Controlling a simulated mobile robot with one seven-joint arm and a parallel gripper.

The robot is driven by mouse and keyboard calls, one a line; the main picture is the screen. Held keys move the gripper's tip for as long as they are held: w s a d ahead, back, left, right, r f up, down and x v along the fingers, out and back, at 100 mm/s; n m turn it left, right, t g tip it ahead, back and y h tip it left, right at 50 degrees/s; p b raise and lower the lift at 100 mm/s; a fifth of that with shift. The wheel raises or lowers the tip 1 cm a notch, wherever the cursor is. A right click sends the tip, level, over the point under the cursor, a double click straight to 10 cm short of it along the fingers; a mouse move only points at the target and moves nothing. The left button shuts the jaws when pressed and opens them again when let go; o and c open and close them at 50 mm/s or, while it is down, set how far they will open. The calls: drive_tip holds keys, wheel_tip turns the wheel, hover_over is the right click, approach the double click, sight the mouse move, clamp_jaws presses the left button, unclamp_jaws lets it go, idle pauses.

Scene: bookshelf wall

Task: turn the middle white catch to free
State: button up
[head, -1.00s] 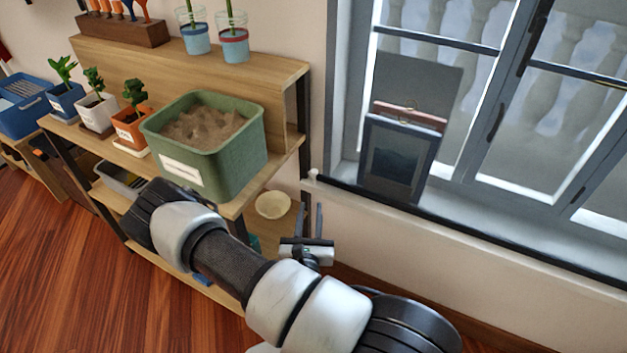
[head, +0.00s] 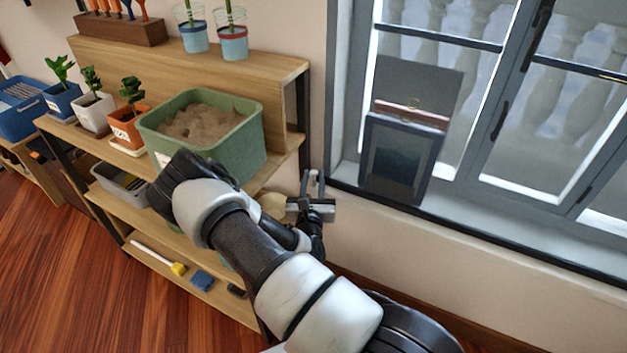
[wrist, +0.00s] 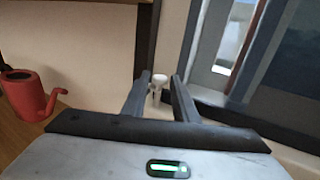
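One small white catch (wrist: 158,80) with a rounded top shows in the wrist view, near the lower left corner of the window frame. My gripper (wrist: 160,90) has its two fingers apart, with the catch seen in the gap between them. I cannot tell whether the fingers reach around it or are still short of it; no contact is visible. In the head view my gripper (head: 313,178) is at the left end of the window sill, fingers pointing up and away, and it largely hides the catch. No other white catch can be picked out.
A wooden shelf (head: 290,70) stands left of my gripper, holding a green sand tub (head: 230,150) and potted plants. Dark framed pictures (head: 395,160) lean on the sill (head: 480,232) at right. A red watering can (wrist: 25,95) shows at the left in the wrist view.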

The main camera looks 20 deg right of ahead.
clamp_jaws()
drive_tip(key=y+p, duration=0.1)
drive_tip(key=n+p, duration=0.1)
drive_tip(key=shift+s+d+r+t+y+p, duration=0.15)
drive_tip(key=shift+d+r+t+y+p, duration=0.15)
drive_tip(key=shift+r+t+y, duration=0.1)
drive_tip(key=shift+d+n+y+p, duration=0.1)
drive_tip(key=shift+n+y+p, duration=0.5)
drive_tip(key=shift+p, duration=0.15)
drive_tip(key=y+p, duration=0.1)
drive_tip(key=n+t+y+p, duration=0.1)
drive_tip(key=shift+d+f+n+y, duration=0.15)
drive_tip(key=shift+f+n+y, duration=0.05)
drive_tip(key=shift+n+y, duration=0.1)
drive_tip(key=shift+f+n+y, duration=0.2)
drive_tip(key=shift+n+y, duration=0.2)
drive_tip(key=shift+y, duration=0.3)
unclamp_jaws()
drive_tip(key=shift+f+h, duration=0.1)
drive_tip(key=shift+h, duration=0.3)
